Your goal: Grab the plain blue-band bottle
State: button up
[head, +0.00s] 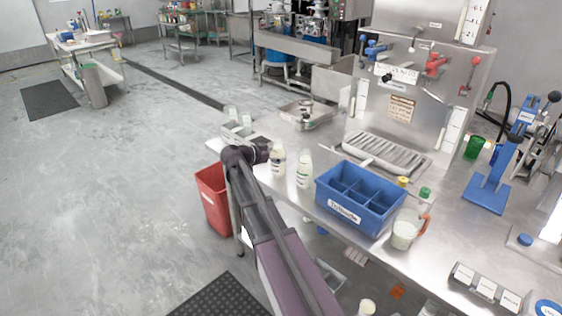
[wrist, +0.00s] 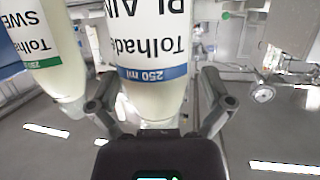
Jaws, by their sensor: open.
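The plain blue-band bottle (wrist: 152,50) fills the middle of the wrist view, upside down, with "PLAIN" and "250 ml" on its label. It stands between the two spread fingers of my gripper (wrist: 158,100), with no clear contact visible. In the head view this bottle (head: 278,162) stands upright near the table's left edge, just right of my gripper (head: 265,152). A second bottle with a green band (wrist: 52,50), its label partly reading "SWE", is at the left in the wrist view. In the head view this green-band bottle (head: 304,170) stands to the right of the plain one.
A blue divided crate (head: 352,213) stands right of the bottles, with a measuring jug (head: 405,232) beside it. Metal trays (head: 306,115) lie behind the bottles. A red bin (head: 213,200) stands on the floor by the table's left end. Open floor lies left.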

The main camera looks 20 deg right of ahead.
aim_at(278, 146)
dwell(0.4)
jog(key=c, duration=0.7)
jog(key=shift+c, duration=0.2)
jog(key=shift+r, duration=0.15)
notch_tip(278, 146, up, 3)
jog(key=p, duration=0.3)
jog(key=s+a+r+p, duration=0.1)
jog(key=s+a+p, duration=0.1)
jog(key=s+a, duration=0.7)
jog(key=v, duration=0.4)
jog(key=shift+f, duration=0.25)
jog(key=shift+r, duration=0.15)
